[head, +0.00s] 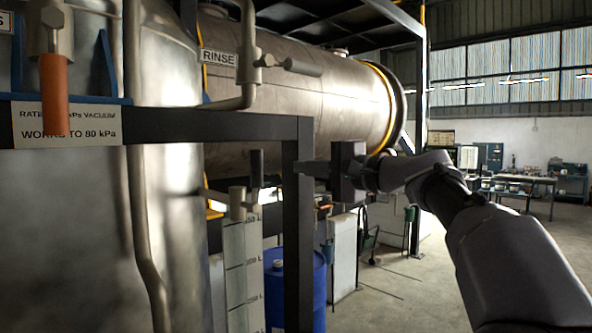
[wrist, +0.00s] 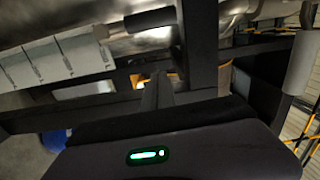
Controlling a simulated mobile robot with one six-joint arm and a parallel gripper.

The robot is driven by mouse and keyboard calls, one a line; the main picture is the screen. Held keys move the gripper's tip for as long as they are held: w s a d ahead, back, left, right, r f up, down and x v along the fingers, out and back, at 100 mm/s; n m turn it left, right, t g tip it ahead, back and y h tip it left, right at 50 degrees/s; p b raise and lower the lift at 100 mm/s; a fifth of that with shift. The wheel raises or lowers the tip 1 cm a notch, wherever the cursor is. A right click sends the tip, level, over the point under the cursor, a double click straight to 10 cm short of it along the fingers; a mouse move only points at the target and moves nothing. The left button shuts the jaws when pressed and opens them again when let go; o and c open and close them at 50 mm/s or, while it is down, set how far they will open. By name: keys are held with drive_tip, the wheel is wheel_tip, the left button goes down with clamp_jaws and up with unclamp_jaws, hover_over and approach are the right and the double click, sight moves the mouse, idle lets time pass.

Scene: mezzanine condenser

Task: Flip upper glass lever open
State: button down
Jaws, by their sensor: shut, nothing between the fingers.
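The sight glass (head: 243,270) is a pale upright strip with litre marks, left of the dark frame post. At its top is a grey valve body (head: 237,202) with a black-handled lever (head: 257,167), whose handle points up. My gripper (head: 299,168) is shut and empty, to the right of the lever at about handle height and apart from it in the picture. In the wrist view, my gripper (wrist: 163,88) points away from the camera. The sight glass (wrist: 58,58) shows at upper left, and a dark cylinder (wrist: 150,20), seemingly the lever handle, lies above the fingers.
A dark frame post (head: 298,240) and crossbar (head: 180,125) stand close to my gripper. A RINSE valve (head: 285,65) and an orange-handled valve (head: 54,90) are higher up. A blue drum (head: 300,285) stands below. The floor at right is open.

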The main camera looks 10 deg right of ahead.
drive_tip(key=shift+s+d, duration=1.75)
drive_tip(key=shift+s, duration=2.15)
drive_tip(key=s+a+f+n+g+h+b, duration=0.1)
drive_tip(key=s+a+f+g+h+b, duration=0.15)
drive_tip(key=s+f, duration=0.45)
drive_tip(key=s+a+f+g+h+b, duration=0.1)
drive_tip(key=s+a+f+b, duration=0.2)
drive_tip(key=f, duration=0.7)
drive_tip(key=s+a+f+n+g+h+b, duration=0.1)
drive_tip(key=s+a+f+g+b, duration=0.2)
drive_tip(key=f, duration=0.6)
drive_tip(key=s+d+f+n+g+h+b, duration=0.1)
drive_tip(key=s+f+h+b, duration=0.1)
drive_tip(key=s+f, duration=0.7)
drive_tip(key=s+d+f+n+h+b, duration=0.1)
drive_tip(key=s+f+n+h+b, duration=0.1)
drive_tip(key=s+f, duration=0.7)
wheel_tip(320, 180, down, 8)
drive_tip(key=shift+s+r+g+h+b, duration=0.2)
drive_tip(key=shift+g+h+b, duration=0.2)
drive_tip(key=shift+b, duration=0.2)
drive_tip(key=shift+a, duration=0.1)
